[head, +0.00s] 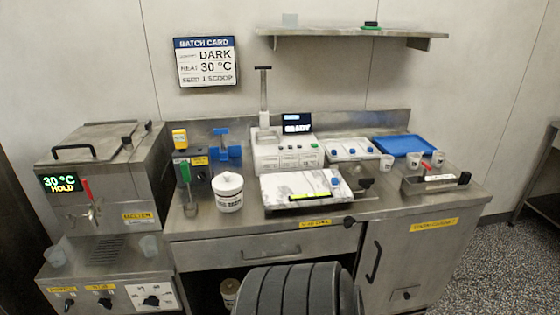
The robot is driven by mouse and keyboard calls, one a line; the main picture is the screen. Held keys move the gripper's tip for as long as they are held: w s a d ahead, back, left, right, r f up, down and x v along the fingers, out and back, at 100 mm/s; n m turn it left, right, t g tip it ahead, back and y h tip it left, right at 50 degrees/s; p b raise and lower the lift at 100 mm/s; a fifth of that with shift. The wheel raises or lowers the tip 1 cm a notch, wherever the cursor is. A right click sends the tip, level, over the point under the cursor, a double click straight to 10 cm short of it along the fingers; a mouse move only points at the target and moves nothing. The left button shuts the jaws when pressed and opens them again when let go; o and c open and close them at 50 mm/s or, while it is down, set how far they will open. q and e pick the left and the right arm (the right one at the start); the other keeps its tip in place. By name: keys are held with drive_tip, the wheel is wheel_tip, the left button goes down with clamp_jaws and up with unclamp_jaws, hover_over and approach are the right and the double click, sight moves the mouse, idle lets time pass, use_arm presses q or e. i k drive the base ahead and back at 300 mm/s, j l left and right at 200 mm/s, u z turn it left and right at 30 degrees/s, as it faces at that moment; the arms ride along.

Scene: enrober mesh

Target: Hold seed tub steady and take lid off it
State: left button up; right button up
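The seed tub (229,196) is a white round tub with a dark printed label, standing upright on the steel counter left of the marble slab. Its white lid (228,180) has a small knob on top and sits on the tub. Neither of my grippers shows in the head view, and nothing is touching the tub.
A marble slab (305,186) lies right of the tub. The batch machine (285,150) is behind. Cups (387,162) and a blue tray (404,145) are at right. Bare counter lies before the tub.

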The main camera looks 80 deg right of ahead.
sight(230, 202)
drive_tip(key=z, duration=2.2)
drive_tip(key=i+l+u, duration=0.1)
drive_tip(key=l+u, duration=0.25)
drive_tip(key=l, duration=0.25)
drive_tip(key=l+u, duration=0.3)
drive_tip(key=l, duration=0.3)
drive_tip(key=l+u, duration=0.35)
drive_tip(key=l, duration=0.3)
